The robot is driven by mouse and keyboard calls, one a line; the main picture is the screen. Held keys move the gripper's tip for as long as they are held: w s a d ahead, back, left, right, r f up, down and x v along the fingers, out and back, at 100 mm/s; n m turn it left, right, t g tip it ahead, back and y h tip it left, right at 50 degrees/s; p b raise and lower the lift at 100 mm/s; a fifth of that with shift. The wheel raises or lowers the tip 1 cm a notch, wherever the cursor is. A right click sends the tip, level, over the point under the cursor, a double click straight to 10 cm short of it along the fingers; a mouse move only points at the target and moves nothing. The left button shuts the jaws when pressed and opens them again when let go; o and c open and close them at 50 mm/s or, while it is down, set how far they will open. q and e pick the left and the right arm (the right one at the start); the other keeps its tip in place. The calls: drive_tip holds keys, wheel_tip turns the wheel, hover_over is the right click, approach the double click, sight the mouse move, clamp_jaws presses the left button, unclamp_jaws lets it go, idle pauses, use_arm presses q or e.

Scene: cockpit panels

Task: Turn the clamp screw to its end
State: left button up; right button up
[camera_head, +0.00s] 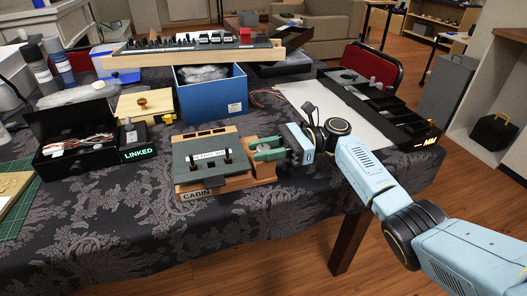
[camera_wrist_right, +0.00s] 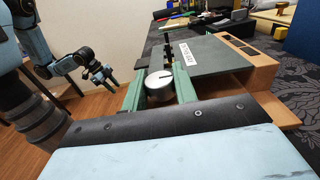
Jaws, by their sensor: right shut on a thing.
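The clamp screw (camera_wrist_right: 160,84) is a silver round head with a slot across its top, in the right wrist view. It stands at the edge of the panel marked CABIN (camera_head: 197,194). My right gripper (camera_head: 268,150) has green fingers and is shut on the screw, one finger on each side of it. The panel's dark plate (camera_wrist_right: 205,55) carries a white label and small black levers.
A box marked LINKED (camera_head: 139,154), an open black case (camera_head: 75,165) and a blue bin (camera_head: 211,97) stand behind and left of the panel. A long black panel (camera_head: 380,110) lies at the right. The cloth in front of the panel is clear.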

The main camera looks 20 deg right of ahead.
idle(0.3)
drive_tip(key=o, duration=0.9)
drive_tip(key=shift+o, duration=0.2)
drive_tip(key=shift+d, duration=0.5)
drive_tip(key=d, duration=0.9)
drive_tip(key=shift+w, duration=0.15)
drive_tip(key=shift+d, duration=1.1)
use_arm(q)
drive_tip(key=shift+s+d+r, duration=0.15)
drive_tip(key=shift+r, duration=0.4)
use_arm(e)
drive_tip(key=shift+d, duration=0.55)
